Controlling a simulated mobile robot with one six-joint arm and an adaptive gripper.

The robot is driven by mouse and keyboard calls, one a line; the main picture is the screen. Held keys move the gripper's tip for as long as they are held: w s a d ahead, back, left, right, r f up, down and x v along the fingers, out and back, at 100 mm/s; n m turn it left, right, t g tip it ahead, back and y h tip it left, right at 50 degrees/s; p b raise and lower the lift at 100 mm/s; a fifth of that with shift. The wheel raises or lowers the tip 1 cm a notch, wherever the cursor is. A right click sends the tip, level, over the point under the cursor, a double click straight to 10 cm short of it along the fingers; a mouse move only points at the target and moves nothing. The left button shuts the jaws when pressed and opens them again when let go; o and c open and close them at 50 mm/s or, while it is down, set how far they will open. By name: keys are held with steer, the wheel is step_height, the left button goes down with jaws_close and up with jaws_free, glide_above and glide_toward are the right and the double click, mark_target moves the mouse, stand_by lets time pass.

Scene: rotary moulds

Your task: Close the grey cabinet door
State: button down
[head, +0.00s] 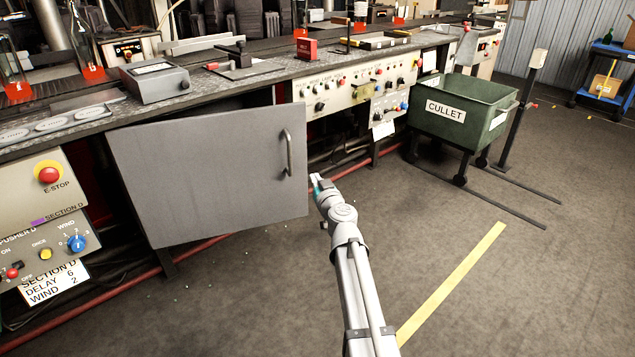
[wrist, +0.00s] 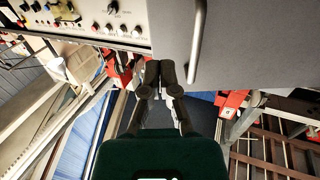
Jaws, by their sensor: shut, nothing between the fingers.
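The grey cabinet door (head: 205,175) stands ajar under the workbench, its free right edge out from the front. A dark gap shows behind it. Its upright bar handle (head: 287,153) is near the right edge. My gripper (head: 316,181) is just right of that edge, low beside the handle in the picture. In the wrist view the gripper's fingers (wrist: 159,72) are together and empty. The door (wrist: 255,45) and its handle (wrist: 197,42) are to their right there. I cannot tell whether the fingers touch the door.
A control panel (head: 345,92) is right of the door and an E-stop panel (head: 35,185) is left of it. A green cullet cart (head: 460,105) stands further right. A red pipe (head: 350,165) runs low along the machine.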

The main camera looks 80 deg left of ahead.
mark_target(302, 156)
steer(key=a, duration=0.3)
steer(key=s+a, duration=0.1)
steer(key=a, duration=0.3)
steer(key=s+a, duration=0.1)
steer(key=a, duration=0.3)
steer(key=shift+a, duration=0.1)
